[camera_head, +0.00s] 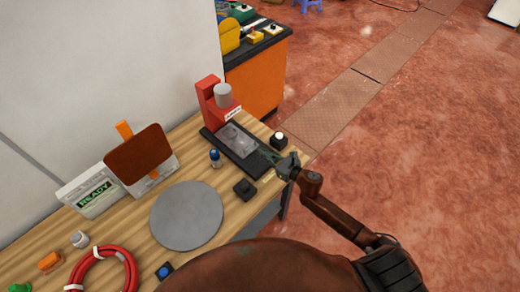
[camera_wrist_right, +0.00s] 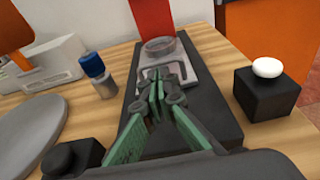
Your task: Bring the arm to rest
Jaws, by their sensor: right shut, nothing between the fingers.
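My right gripper (camera_head: 283,163) is shut and empty. In the head view it hovers at the near right end of the black base of a red dispenser press (camera_head: 209,103). In the right wrist view my right gripper (camera_wrist_right: 158,95) shows its green fingers together, pointing along the black base (camera_wrist_right: 208,85) toward a grey fixture (camera_wrist_right: 165,60). The fixture also shows in the head view (camera_head: 238,141). My right arm reaches in from the lower right. My left gripper is not in view.
A black box with a white button (camera_head: 279,139) stands close beside my right gripper. A blue-capped bottle (camera_head: 215,158), a black knob (camera_head: 245,189), a grey disc (camera_head: 187,215), a READY display (camera_head: 92,193) and a red hose ring (camera_head: 102,262) occupy the wooden table. Open floor lies to the right.

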